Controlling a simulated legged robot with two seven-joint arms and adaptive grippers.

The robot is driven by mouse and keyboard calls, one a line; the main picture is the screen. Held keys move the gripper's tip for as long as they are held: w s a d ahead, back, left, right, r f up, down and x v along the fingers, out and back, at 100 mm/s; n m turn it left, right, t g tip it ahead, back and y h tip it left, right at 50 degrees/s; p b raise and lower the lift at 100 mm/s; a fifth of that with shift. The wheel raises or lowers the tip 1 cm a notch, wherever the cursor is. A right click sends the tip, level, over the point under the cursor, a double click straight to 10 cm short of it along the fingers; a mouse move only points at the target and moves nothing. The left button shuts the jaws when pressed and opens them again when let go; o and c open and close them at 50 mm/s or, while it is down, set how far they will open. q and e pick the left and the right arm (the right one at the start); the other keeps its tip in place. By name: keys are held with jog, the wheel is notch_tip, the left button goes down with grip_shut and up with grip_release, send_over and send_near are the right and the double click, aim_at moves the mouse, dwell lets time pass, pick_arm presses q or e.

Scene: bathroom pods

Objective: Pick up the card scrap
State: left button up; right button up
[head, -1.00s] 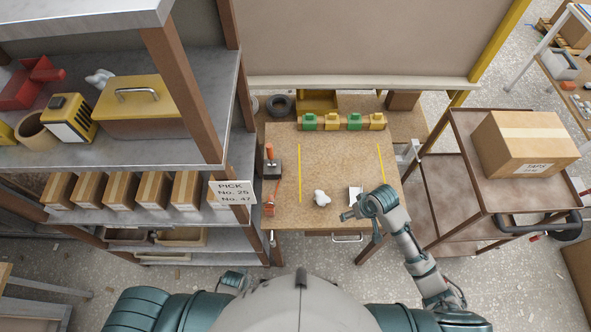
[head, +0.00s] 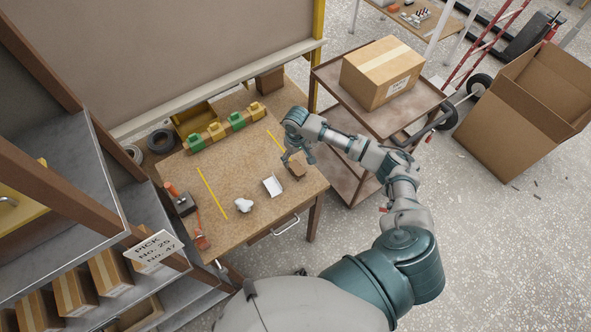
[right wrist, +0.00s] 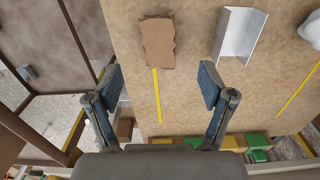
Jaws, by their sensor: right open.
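The card scrap (head: 297,169) is a small brown torn-edged piece lying flat on the workbench near its right edge. In the right wrist view the card scrap (right wrist: 158,43) lies beyond the fingertips, between their lines, at the end of a yellow line. My right gripper (head: 298,157) is open and empty, above the bench at the scrap. It also shows in the right wrist view (right wrist: 163,85), its two fingers wide apart. The head view shows the gripper close beside the scrap, partly over it. My left gripper is not in view.
A white folded piece (head: 272,185) and a white crumpled lump (head: 243,205) lie left of the scrap on the bench (head: 232,165). Green and yellow blocks (head: 216,130) line the back. A brown cart (head: 345,180) with a carton (head: 382,72) stands to the right.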

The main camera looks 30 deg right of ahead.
aim_at(297, 168)
notch_tip(297, 168, down, 2)
jog(key=shift+a+f, duration=0.1)
jog(key=shift+f, duration=0.1)
jog(key=f, duration=0.5)
jog(key=shift+d+f, duration=0.25)
jog(key=shift+f, duration=0.15)
jog(key=shift+a, duration=0.1)
jog(key=c, duration=1.1)
